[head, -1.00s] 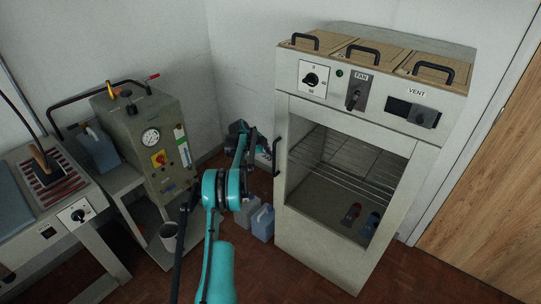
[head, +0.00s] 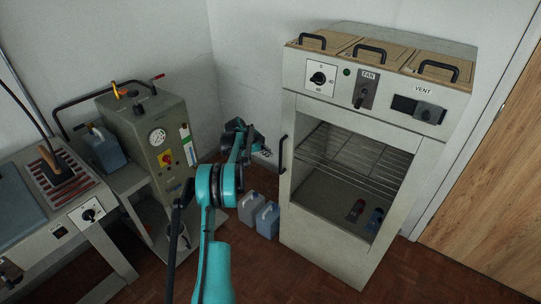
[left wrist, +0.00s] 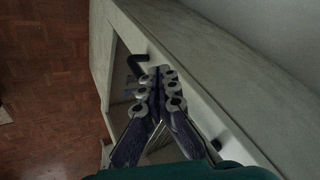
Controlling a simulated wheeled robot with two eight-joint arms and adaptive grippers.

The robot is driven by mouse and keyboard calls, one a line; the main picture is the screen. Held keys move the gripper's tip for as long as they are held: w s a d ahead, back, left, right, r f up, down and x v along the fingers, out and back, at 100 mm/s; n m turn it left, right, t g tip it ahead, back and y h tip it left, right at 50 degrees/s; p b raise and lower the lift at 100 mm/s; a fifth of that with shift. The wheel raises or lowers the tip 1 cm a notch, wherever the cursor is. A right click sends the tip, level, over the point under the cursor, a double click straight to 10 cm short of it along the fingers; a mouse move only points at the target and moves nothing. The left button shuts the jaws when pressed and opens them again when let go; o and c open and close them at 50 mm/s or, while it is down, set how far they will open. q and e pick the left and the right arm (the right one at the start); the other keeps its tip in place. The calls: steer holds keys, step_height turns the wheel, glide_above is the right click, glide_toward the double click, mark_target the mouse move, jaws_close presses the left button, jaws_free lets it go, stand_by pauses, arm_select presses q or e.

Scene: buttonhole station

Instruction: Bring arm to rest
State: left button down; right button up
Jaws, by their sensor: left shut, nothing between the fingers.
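My left arm rises from the bottom of the head view, bent at a teal elbow, and reaches toward the gap left of the oven cabinet (head: 326,238). My left gripper (left wrist: 159,72) shows in the left wrist view with its fingers together and nothing between them. In that view it is in front of the cabinet side and the black door handle (left wrist: 137,64); I cannot tell whether it touches them. In the head view the gripper end is small and dark beside the cabinet's left edge. My right gripper is in neither view.
The oven holds wire racks (head: 355,155) and red and blue items at its floor. Two jugs (head: 267,219) stand on the floor left of it. A wooden door (head: 500,165) is at right.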

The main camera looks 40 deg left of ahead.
arm_select(q)
steer(key=a+p+v, duration=0.2)
steer(key=v, duration=0.5)
steer(key=d+r+n, duration=0.3)
steer(key=d+r, duration=0.7)
steer(key=d, duration=0.4)
steer(key=s+d+r+n, duration=0.1)
steer(key=s+d+r, duration=0.15)
steer(key=d, duration=0.25)
steer(key=s+d+r+n+g+y, duration=0.1)
steer(key=s+d+r, duration=0.1)
steer(key=s+d, duration=0.3)
steer(key=s+d+r+n, duration=0.1)
steer(key=s+d+r, duration=0.15)
steer(key=d, duration=0.35)
steer(key=s+d+f+n, duration=0.3)
steer(key=s+d, duration=0.4)
steer(key=s, duration=0.4)
steer(key=s+d+f+n+t+y, duration=0.1)
steer(key=s+d+f+n, duration=0.2)
steer(key=s+d, duration=0.5)
steer(key=s, duration=0.4)
steer(key=shift+s+d, duration=0.25)
steer(key=shift+s, duration=0.05)
